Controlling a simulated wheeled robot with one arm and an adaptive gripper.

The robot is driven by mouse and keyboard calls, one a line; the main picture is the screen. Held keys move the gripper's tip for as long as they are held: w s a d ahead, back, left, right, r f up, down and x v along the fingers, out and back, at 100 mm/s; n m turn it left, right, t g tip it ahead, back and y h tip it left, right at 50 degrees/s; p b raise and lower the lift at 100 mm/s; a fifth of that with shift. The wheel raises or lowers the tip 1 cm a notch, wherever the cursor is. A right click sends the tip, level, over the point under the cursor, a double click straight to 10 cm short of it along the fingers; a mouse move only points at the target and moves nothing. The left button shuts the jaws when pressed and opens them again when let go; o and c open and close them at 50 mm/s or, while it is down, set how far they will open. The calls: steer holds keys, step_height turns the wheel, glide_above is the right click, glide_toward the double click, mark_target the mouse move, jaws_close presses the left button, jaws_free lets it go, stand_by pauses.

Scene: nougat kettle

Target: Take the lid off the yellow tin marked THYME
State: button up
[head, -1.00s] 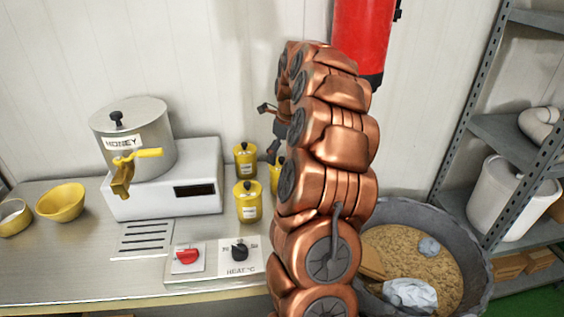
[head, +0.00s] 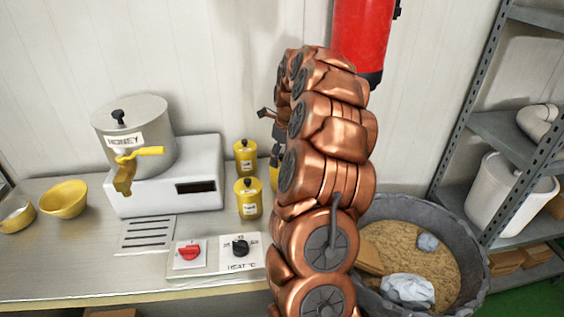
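Three yellow tins stand at the right end of the steel counter: a back tin (head: 245,158), a front tin (head: 248,199) with a black lid knob, and a third tin (head: 274,184) mostly hidden behind my arm. The back tin also has a dark knob and its lid on. The labels are too small to read, so I cannot tell which is THYME. My gripper (head: 276,156) points down at the third tin's top, largely hidden by my copper arm. I cannot tell whether its fingers are open or touch the knob.
A honey pot (head: 150,150) with a yellow tap sits on a white scale (head: 190,190) at left, beside yellow bowls (head: 62,202). A heat control panel (head: 215,253) lies in front of the tins. A grey tub (head: 455,285) stands right of the counter.

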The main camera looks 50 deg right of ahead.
mark_target(282, 157)
steer(key=shift+s+a+f, duration=0.1)
steer(key=shift+f, duration=0.25)
steer(key=shift+r+b, duration=0.2)
steer(key=shift+b, duration=0.1)
steer(key=shift+c, duration=0.9)
steer(key=shift+r, duration=0.25)
steer(key=c, duration=0.6)
steer(key=shift+r+b, duration=0.7)
steer(key=shift+r, duration=0.6)
jaws_close()
steer(key=shift+s+a+r, duration=0.2)
steer(key=shift+s, duration=0.3)
steer(key=s+a+r+b, duration=0.4)
steer(key=s+a, duration=0.3)
steer(key=s, duration=0.5)
steer(key=shift+s+a+r+b, duration=0.2)
steer(key=shift+s+a+b, duration=0.1)
steer(key=shift+b, duration=0.2)
